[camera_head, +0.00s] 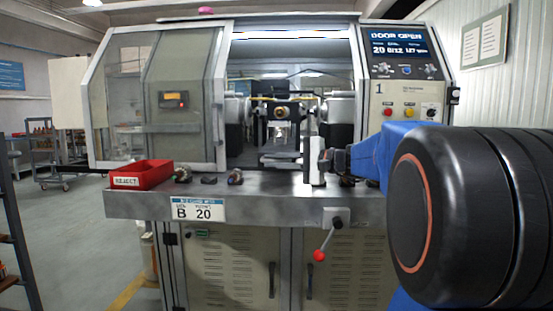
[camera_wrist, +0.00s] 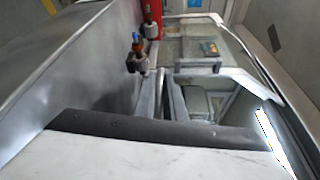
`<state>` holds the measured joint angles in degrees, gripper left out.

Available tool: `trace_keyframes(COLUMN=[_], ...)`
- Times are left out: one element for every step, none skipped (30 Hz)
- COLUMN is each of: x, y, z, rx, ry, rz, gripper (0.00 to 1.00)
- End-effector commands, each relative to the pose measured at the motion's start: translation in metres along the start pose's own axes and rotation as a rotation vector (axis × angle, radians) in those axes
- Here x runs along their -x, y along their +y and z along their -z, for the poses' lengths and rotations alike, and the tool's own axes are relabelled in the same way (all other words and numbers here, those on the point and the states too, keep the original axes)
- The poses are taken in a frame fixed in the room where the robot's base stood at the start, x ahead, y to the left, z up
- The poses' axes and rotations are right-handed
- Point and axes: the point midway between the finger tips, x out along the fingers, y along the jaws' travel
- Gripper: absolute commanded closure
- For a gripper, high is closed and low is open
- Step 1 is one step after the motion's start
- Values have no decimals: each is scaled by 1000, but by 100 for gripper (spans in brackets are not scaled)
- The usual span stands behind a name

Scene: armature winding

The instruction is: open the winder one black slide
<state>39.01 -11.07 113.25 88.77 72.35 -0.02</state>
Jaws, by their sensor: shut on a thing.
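The winder marked 1 (camera_head: 404,93) stands ahead, and its screen reads DOOR OPEN. Its framed glass door (camera_head: 186,85) is at the left, leaving the middle bay open. Dark blocks flank the winding spindle (camera_head: 281,112) inside; I cannot tell which part is the black slide. My gripper (camera_head: 316,158) is at the front of the bay, right of centre, just above the counter edge. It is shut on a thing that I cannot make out. In the wrist view, a pale surface with a black edge bar (camera_wrist: 150,132) fills the bottom; the fingertips are not clear.
A red REJECT bin (camera_head: 141,175) stands on the left of the steel counter (camera_head: 260,205), with small parts (camera_head: 235,177) beside it. A red-knobbed lever (camera_head: 320,254) hangs from the counter front. My blue and black arm covers the right side.

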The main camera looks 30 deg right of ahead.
Motion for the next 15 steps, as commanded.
trace_keyframes(x=[6, 9, 13, 16, 19, 22, 25, 28, 31, 33, 36, 39, 41, 43, 45], y=[4, 6, 8, 10, 12, 14, 16, 17, 19, 20, 22, 23, 25, 26, 27], z=[-14, -21, -30, -37, -44, -53, -60, -66, -74, -80, -85, -92, -97, -102, -108], rx=[2, 1, 2, 1, 2, 2, 3, 2, 2, 1, 1, 2, 1, 2, 1], ry=[0, 0, 1, 1, 1, 2, 2, 2, 2, 2, 2, 2, 1, 1, 1], rz=[-2, -3, -3, -3, -3, -3, -3, -3, -3, -3, -3, -3, -3, -3, -3], gripper=[100, 100, 100, 100, 100, 100, 100, 100, 100, 100, 100, 100, 100, 100, 100])
